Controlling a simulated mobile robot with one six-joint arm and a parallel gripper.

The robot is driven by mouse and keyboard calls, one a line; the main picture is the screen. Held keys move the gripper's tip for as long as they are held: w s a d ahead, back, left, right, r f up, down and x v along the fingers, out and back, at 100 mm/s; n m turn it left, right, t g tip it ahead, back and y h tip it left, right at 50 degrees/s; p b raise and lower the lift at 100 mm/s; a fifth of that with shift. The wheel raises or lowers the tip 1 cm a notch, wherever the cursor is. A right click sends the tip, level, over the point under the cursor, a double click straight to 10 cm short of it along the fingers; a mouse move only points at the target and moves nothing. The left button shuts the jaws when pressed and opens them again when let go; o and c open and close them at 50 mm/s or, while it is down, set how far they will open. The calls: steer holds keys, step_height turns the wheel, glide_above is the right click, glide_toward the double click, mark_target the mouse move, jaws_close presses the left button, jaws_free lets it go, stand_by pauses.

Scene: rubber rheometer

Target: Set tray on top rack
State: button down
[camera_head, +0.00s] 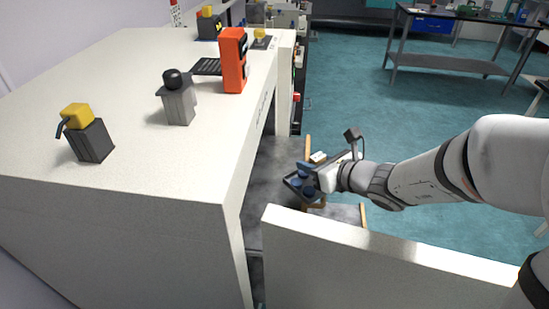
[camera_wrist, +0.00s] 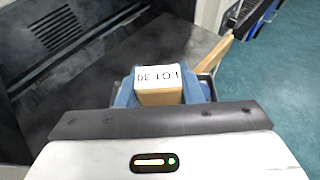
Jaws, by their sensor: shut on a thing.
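A small dark tray (camera_head: 291,186) is at my gripper (camera_head: 316,178), low in the gap beside the white bench. My gripper also shows along the bottom of the wrist view (camera_wrist: 160,120), shut on the tray's near side. The fingertips and most of the tray are hidden there. Wooden posts (camera_head: 363,215) stand around and below the tray; I cannot tell if they belong to the rack. No top rack is clearly visible.
The white bench (camera_head: 150,200) stands left, with an orange device (camera_head: 233,60) and several small grey and yellow devices on top. A white panel (camera_head: 370,255) is in front. A dark vented cabinet (camera_wrist: 60,35) is close by. Teal floor (camera_head: 350,90) is open behind.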

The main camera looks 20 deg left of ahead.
steer(key=w+a+p, duration=0.1)
steer(key=w+a, duration=0.1)
steer(key=a, duration=0.2)
steer(key=w+a+p, duration=0.1)
steer(key=w+a, duration=0.2)
steer(key=a, duration=0.2)
steer(key=w+a+p, duration=0.1)
steer(key=w+a, duration=0.1)
steer(key=a, duration=0.3)
steer(key=shift+w+a, duration=0.15)
steer(key=shift+w, duration=0.2)
steer(key=shift+w+a, duration=0.1)
steer(key=shift+a, duration=0.05)
steer(key=shift+f+p, duration=0.5)
steer(key=shift+f, duration=1.2)
steer(key=shift+f, duration=0.2)
steer(key=c, duration=1)
jaws_free()
